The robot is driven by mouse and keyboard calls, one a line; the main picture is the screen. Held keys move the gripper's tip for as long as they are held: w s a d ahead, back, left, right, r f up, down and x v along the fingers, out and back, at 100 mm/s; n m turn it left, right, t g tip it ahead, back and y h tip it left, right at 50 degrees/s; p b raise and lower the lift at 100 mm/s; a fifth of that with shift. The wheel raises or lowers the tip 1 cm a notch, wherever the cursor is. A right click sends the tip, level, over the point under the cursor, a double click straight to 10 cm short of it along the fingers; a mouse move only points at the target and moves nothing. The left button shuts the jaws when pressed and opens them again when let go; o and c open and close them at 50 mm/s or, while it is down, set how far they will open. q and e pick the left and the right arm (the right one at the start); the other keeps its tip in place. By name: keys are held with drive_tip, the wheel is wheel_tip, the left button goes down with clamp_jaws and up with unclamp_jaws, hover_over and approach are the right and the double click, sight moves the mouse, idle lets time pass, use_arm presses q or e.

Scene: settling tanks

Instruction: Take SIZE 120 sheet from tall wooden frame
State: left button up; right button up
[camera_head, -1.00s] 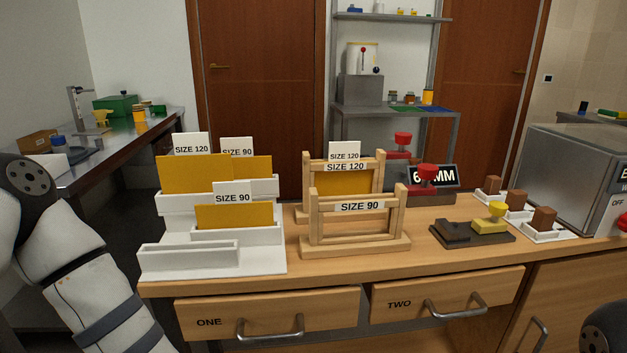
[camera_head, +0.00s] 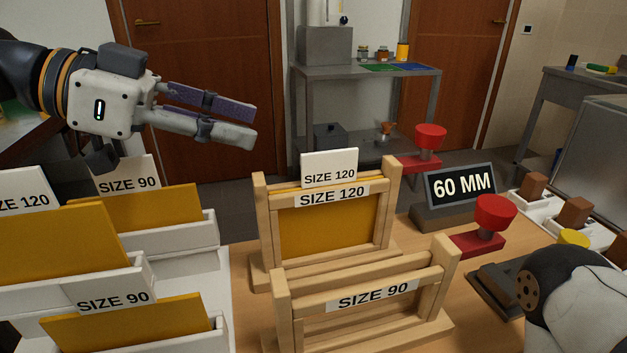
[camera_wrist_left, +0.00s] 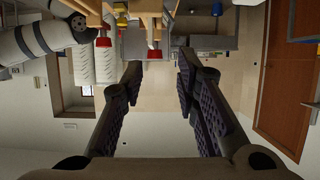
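The tall wooden frame (camera_head: 388,215), labelled SIZE 120, stands on the bench in the middle of the head view. The SIZE 120 sheet (camera_head: 328,229), an orange-yellow panel with a white SIZE 120 tag (camera_head: 329,168) on top, sits upright in it. The tag and the sheet's top edge stick up above the crossbar. My left gripper (camera_head: 252,125) is raised to the upper left of the frame, apart from it, with fingers pointing right. In the left wrist view its fingers (camera_wrist_left: 160,72) are spread with nothing between them. My right gripper is not seen.
A lower wooden frame (camera_head: 446,280), labelled SIZE 90, stands empty in front. White racks (camera_head: 195,243) with orange sheets and tags are at left. Red-knobbed tools (camera_head: 489,217) and a 60 MM sign (camera_head: 460,186) stand at right. My right arm shows at lower right.

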sight(322, 152)
use_arm(q)
drive_tip(key=x, duration=0.8)
drive_tip(key=s+x, duration=0.1)
drive_tip(key=x, duration=0.3)
drive_tip(key=shift+s+d+r, duration=0.1)
drive_tip(key=shift+d, duration=0.2)
drive_tip(key=shift+a, duration=0.1)
clamp_jaws()
